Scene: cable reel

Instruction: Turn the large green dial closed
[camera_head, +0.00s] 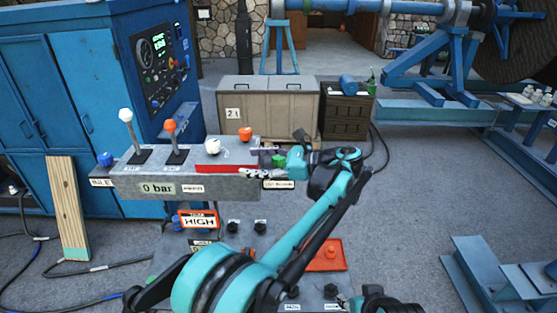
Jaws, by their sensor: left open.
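The green dial (278,161) sits on the right part of the grey console's top (215,184), beside a red plate. It looks small in the head view, and its turned position cannot be read. My left gripper (297,152) is at the console's right end, just right of the dial, its fingers pointing left. It is open, and whether a finger touches the dial cannot be told. My teal left arm reaches up from the lower middle and hides part of the console front. My right gripper cannot be made out.
Levers with white (125,115) and orange (170,126) knobs stand on the console's left part. White (212,146) and orange (245,134) knobs stand near the dial. A beige cabinet (268,108) and dark crate (345,118) are behind. Open floor lies to the right.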

